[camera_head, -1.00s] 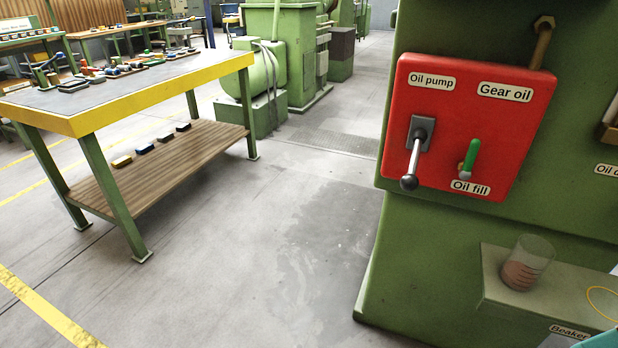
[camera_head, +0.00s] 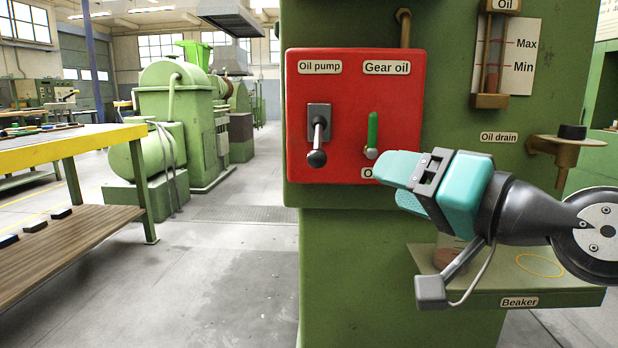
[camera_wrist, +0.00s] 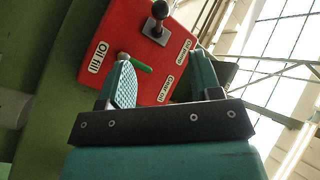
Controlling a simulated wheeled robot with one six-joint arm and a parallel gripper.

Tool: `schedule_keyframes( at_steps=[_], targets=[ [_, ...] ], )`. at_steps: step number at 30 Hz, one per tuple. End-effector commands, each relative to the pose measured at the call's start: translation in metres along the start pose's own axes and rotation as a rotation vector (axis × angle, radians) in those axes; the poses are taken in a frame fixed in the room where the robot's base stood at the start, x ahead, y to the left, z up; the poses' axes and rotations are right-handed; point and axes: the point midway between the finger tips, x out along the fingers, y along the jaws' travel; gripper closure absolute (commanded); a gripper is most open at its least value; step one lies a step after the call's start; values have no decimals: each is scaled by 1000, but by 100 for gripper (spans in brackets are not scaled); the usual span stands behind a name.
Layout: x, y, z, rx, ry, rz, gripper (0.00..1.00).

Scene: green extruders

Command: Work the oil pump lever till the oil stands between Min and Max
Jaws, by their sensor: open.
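The oil pump lever (camera_head: 316,158) has a black knob and hangs down from its dark plate on the red panel (camera_head: 345,75). It also shows at the top of the wrist view (camera_wrist: 160,10). The green oil fill lever (camera_head: 372,132) stands upright to its right. My gripper (camera_head: 398,180) is in front of the panel's lower right, right of the pump lever and apart from it. In the wrist view its teal fingers (camera_wrist: 162,75) are spread and empty. The sight glass (camera_head: 493,55) stands beside the Max and Min marks; reddish oil reaches roughly Min, exact level unclear.
A brass oil drain (camera_head: 566,145) with a black knob is at the right. The beaker (camera_head: 449,258) on the shelf (camera_head: 550,298) is partly hidden behind my arm. A workbench (camera_head: 60,145) stands at the left. The floor (camera_head: 245,275) between is clear.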

Motion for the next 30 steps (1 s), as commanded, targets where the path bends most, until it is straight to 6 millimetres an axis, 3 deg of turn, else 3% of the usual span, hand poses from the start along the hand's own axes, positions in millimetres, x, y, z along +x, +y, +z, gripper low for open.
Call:
schedule_keyframes(
  at_steps=[18, 30],
  targets=[
    [58, -5, -4, 3, -8, 6, 42],
    [134, -6, -5, -1, -7, 2, 42]
  ],
)
